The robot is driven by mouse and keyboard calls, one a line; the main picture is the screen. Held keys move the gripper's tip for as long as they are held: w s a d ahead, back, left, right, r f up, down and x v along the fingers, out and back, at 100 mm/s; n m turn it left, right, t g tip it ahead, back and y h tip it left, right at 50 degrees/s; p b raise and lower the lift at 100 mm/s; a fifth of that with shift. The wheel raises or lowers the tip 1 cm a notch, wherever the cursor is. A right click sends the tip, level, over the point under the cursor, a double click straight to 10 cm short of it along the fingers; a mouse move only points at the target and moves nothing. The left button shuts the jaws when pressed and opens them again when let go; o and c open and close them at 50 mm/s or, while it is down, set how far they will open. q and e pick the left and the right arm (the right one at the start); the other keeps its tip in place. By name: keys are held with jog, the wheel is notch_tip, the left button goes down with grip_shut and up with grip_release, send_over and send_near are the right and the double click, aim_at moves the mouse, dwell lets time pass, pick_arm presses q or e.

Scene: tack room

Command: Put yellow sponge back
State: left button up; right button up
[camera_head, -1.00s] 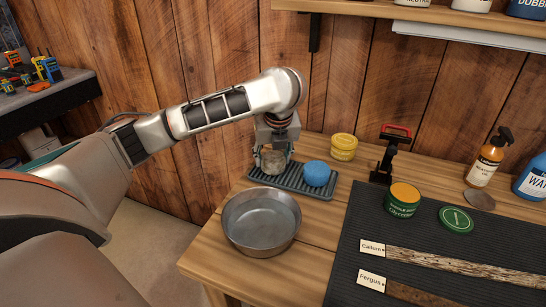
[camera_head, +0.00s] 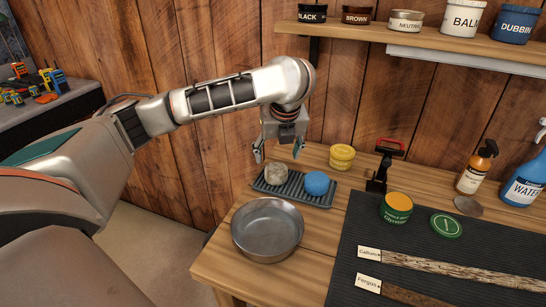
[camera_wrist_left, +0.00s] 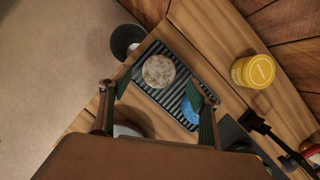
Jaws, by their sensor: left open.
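The yellow sponge, a round, speckled pale tan piece (camera_head: 276,174), rests on the left part of a dark ribbed tray (camera_head: 299,197). It also shows in the left wrist view (camera_wrist_left: 158,71), on the tray's ribs. A round blue sponge (camera_head: 316,183) sits beside it on the right; in the left wrist view a finger partly hides the blue sponge (camera_wrist_left: 190,112). My left gripper (camera_head: 277,154) is open and empty, just above the yellow sponge and apart from it. My right gripper is not in view.
A metal bowl (camera_head: 267,229) stands in front of the tray. A yellow tin (camera_head: 342,157) stands behind it, with a red-handled black bracket (camera_head: 381,172) to the right. A green tin (camera_head: 396,208) and straps lie on the dark mat (camera_head: 430,270).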

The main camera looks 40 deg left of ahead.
pick_arm(q)
jog(key=p+v, duration=0.1)
jog(key=v, duration=0.3)
jog(key=shift+s, duration=0.1)
dwell(0.5)
